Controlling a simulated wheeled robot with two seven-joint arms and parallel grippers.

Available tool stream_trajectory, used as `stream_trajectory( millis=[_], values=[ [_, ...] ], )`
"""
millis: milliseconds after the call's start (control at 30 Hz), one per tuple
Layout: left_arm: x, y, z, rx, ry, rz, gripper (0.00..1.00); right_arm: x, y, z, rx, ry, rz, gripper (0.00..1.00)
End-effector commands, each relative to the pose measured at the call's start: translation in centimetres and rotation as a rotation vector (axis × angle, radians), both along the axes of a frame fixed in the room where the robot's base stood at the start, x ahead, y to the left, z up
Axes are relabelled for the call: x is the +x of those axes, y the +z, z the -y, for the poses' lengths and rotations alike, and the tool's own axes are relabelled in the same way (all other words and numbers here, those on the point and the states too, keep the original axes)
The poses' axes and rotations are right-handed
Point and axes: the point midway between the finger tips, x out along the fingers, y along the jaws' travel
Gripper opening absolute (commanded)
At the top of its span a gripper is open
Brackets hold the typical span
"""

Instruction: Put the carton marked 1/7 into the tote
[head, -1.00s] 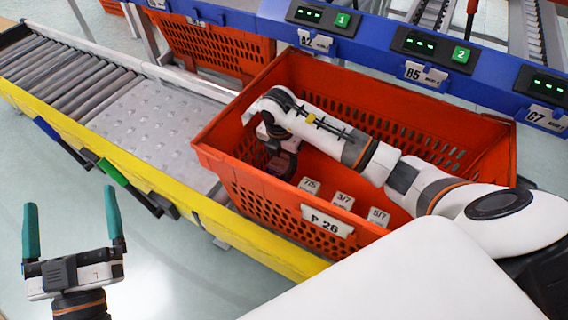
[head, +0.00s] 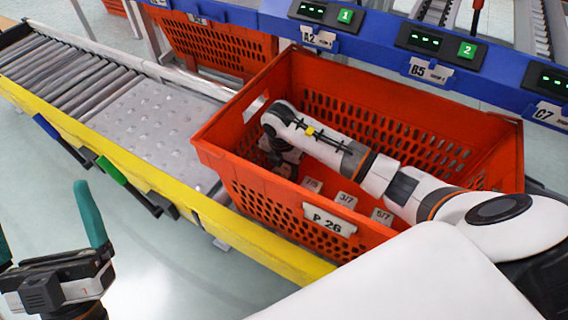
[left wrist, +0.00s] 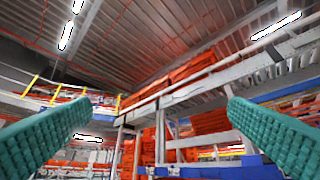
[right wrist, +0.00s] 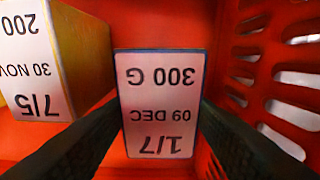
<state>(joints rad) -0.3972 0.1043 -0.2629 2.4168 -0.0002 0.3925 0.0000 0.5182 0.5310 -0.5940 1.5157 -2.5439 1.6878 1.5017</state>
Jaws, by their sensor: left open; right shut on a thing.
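The carton marked 1/7 (right wrist: 162,104) is between the two dark fingers of my right gripper (right wrist: 160,125), its label upside down in the right wrist view. My right gripper (head: 282,160) is shut on it, low inside the left end of the orange tote (head: 275,203) tagged P 26. The carton is hidden in the head view, and I cannot tell whether it touches the tote floor. My left gripper (head: 50,235) is open and empty, away from the tote at the lower left. Its teal fingers show wide apart in the left wrist view (left wrist: 160,130).
A carton marked 7/5 (right wrist: 50,65) stands beside the held one. Cartons marked 3/7 (head: 346,199) and 5/7 (head: 381,215) are also along the tote's near wall. A roller conveyor (head: 70,75) lies left, and a blue rack beam (head: 380,45) runs behind the tote.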

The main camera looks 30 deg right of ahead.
Motion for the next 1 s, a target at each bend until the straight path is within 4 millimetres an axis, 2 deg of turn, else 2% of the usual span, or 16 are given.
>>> stream_trajectory(
  millis=[133,167,267,667,867,1000],
  values=[
    [-0.3,0.2,0.0,-0.008,-0.002,0.025,0.99,0.0,-0.3,0.0,-0.001,-0.001,0.001,0.20],
    [-0.4,0.3,0.0,-0.009,-0.002,0.030,0.99,0.0,-0.3,0.0,0.000,-0.001,0.000,0.54],
    [-0.4,0.3,0.0,-0.009,-0.003,0.031,0.99,0.0,-0.3,0.0,0.000,0.000,0.000,0.71],
    [0.0,0.1,0.0,-0.001,-0.001,0.000,0.99,0.0,0.2,0.0,0.001,0.000,0.001,0.71],
    [2.0,-1.7,0.2,0.051,0.011,-0.176,0.99,0.0,2.2,-0.1,0.000,0.000,0.001,0.71],
    [3.4,-3.8,0.2,0.098,0.019,-0.338,0.99,-0.1,4.1,-0.3,-0.001,0.001,0.003,0.71]
  ],
)
